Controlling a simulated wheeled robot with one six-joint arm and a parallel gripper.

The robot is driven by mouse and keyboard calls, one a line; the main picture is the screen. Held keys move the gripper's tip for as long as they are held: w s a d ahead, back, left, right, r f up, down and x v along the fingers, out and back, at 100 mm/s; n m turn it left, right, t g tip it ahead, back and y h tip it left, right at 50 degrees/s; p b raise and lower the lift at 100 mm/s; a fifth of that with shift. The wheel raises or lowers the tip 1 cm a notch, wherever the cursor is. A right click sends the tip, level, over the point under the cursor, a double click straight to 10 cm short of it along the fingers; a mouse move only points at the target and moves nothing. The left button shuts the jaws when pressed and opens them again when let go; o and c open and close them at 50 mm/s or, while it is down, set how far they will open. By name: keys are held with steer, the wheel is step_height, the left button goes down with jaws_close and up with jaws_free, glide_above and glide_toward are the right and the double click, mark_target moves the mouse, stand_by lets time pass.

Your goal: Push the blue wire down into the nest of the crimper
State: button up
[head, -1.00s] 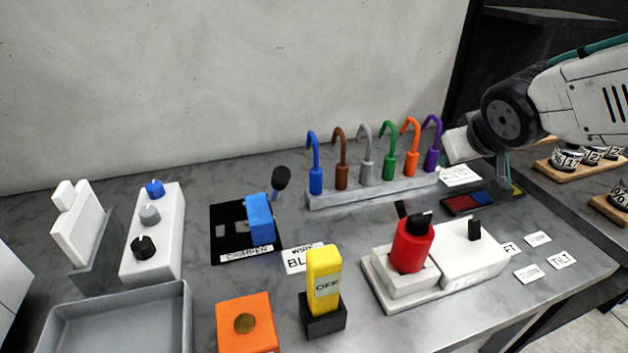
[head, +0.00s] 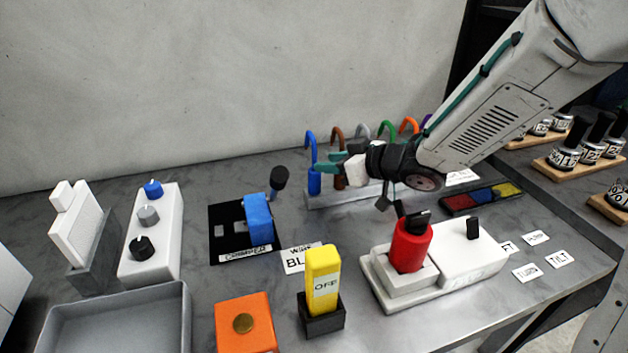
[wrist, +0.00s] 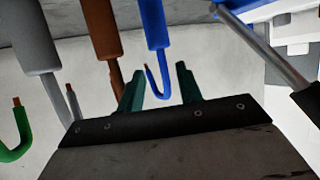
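The blue wire (head: 314,182) stands upright in the grey rack, its hooked end at the top; it also shows in the wrist view (wrist: 157,25). My gripper (head: 320,164) is at the blue wire, level with the part below its hook. In the wrist view my gripper (wrist: 158,85) is open, with the teal fingers on either side of the blue hook in the picture. I cannot tell how deep the wire lies between them. The crimper (head: 230,222) is a black plate with a blue block (head: 258,217) and a black-knobbed lever (head: 279,180), left of the rack.
Brown (head: 339,150), grey, green, orange and purple wires stand right of the blue one, partly hidden by my arm. A red knob unit (head: 410,247), a yellow OFF switch (head: 323,270) and an orange box (head: 246,325) stand in front. A grey tray (head: 115,325) is front left.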

mark_target(314, 176)
steer(key=x, duration=0.5)
steer(key=shift+s+a+f, duration=0.1)
steer(key=shift+a+f, duration=0.1)
steer(key=shift+f, duration=0.05)
steer(key=shift+c, duration=0.2)
jaws_close()
